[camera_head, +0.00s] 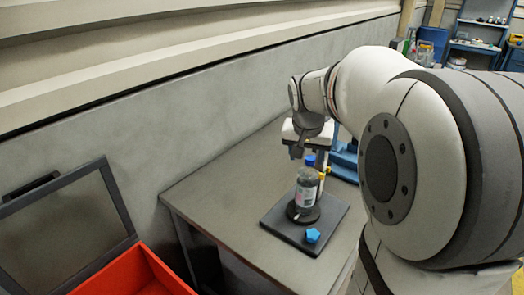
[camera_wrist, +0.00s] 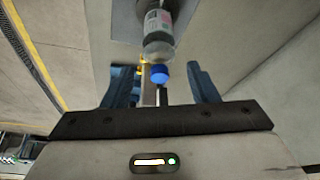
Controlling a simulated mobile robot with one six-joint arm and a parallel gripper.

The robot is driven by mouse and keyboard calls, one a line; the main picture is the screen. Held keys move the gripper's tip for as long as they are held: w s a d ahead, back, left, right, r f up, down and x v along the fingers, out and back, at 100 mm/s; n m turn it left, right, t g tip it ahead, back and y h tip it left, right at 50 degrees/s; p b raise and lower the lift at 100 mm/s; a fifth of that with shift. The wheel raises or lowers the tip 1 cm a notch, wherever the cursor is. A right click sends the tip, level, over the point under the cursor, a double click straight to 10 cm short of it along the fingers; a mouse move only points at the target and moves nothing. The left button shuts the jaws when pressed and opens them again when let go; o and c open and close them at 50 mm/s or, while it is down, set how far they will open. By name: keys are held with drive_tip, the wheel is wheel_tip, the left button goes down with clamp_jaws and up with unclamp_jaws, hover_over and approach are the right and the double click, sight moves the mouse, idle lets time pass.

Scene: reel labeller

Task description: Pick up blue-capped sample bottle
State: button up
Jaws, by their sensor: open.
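The sample bottle (camera_head: 306,192) is clear with a pale printed label and stands upright on a round dark disc on a black base plate (camera_head: 335,222). Its blue cap (camera_head: 309,160) shows at the top, just below my gripper (camera_head: 309,152). In the wrist view the bottle (camera_wrist: 158,28) is at top centre, with the blue cap (camera_wrist: 160,73) nearest me. My gripper (camera_wrist: 162,88) is open, with blue-padded fingers on either side of the cap in the picture. Nothing is held. Whether the fingertips reach past the cap is not clear.
A blue faceted knob (camera_head: 313,235) sits at the plate's front. Yellow parts (camera_wrist: 143,62) and an upright post stand close beside the cap. A blue fixture (camera_head: 345,160) is behind right.

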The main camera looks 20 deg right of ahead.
drive_tip(key=m, duration=0.1)
hover_over(310, 159)
drive_tip(key=s, duration=0.2)
drive_tip(key=f, duration=0.1)
drive_tip(key=shift+h, duration=0.3)
drive_tip(key=x, duration=0.2)
drive_tip(key=a+p+x, duration=0.1)
drive_tip(key=x, duration=0.4)
drive_tip(key=shift+w+a+f+p, duration=0.15)
drive_tip(key=shift+a+f+p, duration=0.05)
drive_tip(key=shift+p, duration=0.15)
drive_tip(key=shift+c, duration=0.3)
clamp_jaws()
